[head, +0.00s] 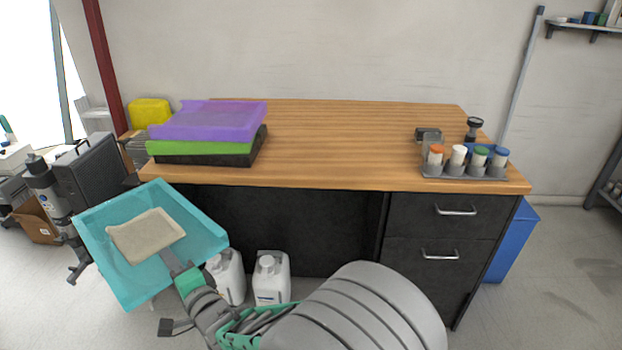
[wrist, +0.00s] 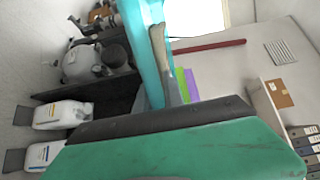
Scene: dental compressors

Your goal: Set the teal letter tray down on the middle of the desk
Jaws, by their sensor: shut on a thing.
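The teal letter tray (head: 205,235) hangs tilted in the air at the left, in front of the desk's left front corner and below its top. My gripper (head: 172,252) is shut on it. The wooden desk (head: 340,145) has a bare middle.
A stack of purple (head: 210,120), green (head: 200,148) and black (head: 205,160) trays stands on the desk's left end. A grey rack (head: 465,170) of capped tubes stands at the right end. White jugs (head: 270,278) stand on the floor below.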

